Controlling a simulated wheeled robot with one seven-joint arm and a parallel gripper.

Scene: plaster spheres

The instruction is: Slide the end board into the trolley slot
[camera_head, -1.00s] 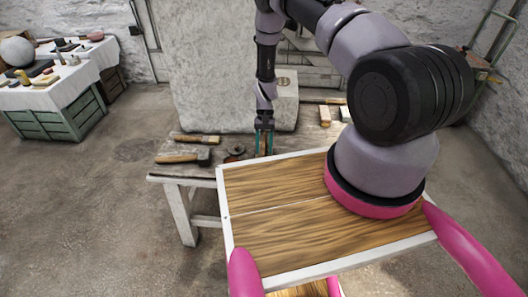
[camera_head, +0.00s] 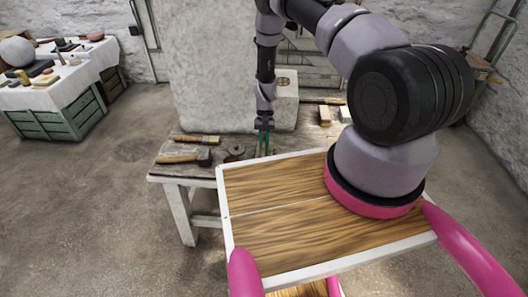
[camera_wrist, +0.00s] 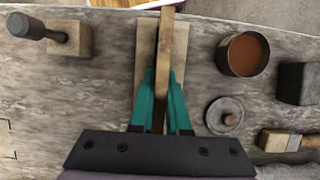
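The end board (camera_wrist: 166,45) is a thin wooden strip seen edge-on in the wrist view, above a wider pale wooden piece (camera_wrist: 145,50) on the workbench. My gripper (camera_wrist: 163,80) has its teal fingers on either side of the board, and they look pressed against it. In the head view my gripper (camera_head: 263,150) points down at the bench behind the front edge of my own body; the board is hard to make out there. A green-framed trolley (camera_head: 488,62) is partly visible at the right edge; its slot cannot be made out.
The workbench (camera_head: 168,171) holds a mallet (camera_head: 203,156), a brush (camera_head: 198,140), and small blocks (camera_head: 325,116). A tin (camera_wrist: 243,54) and a round lid (camera_wrist: 225,116) are right of the board. A stone slab (camera_head: 210,80) stands behind. Floor at left is clear.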

